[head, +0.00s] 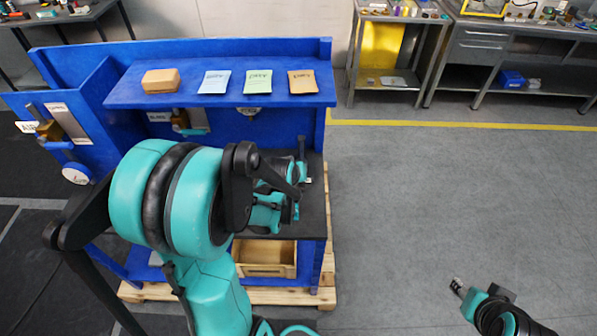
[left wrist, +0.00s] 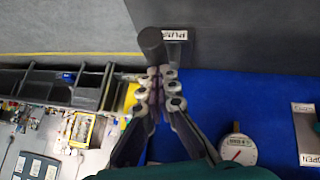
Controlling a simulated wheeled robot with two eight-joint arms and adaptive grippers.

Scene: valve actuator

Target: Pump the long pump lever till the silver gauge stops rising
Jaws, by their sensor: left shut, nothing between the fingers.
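In the left wrist view, a dark round-ended bar, which looks like the pump lever (left wrist: 152,42), stands just beyond my left gripper (left wrist: 163,84). The gripper's fingers are together with nothing between them. I cannot tell if their tips touch the bar. A label that seems to read PUMP (left wrist: 175,35) is behind it. A dark upright bar (head: 302,148) shows past my left arm in the head view, which hides much of the bench. A round gauge (left wrist: 238,149) with a white face and red needle shows at lower right. My right gripper (head: 459,287) is low at the right, away from the bench.
The blue bench has a shelf (head: 220,97) holding a tan block (head: 161,80) and several cards. A dial (head: 76,173) is on the left panel. A wooden tray (head: 268,271) sits below. Grey floor (head: 440,190) to the right is clear.

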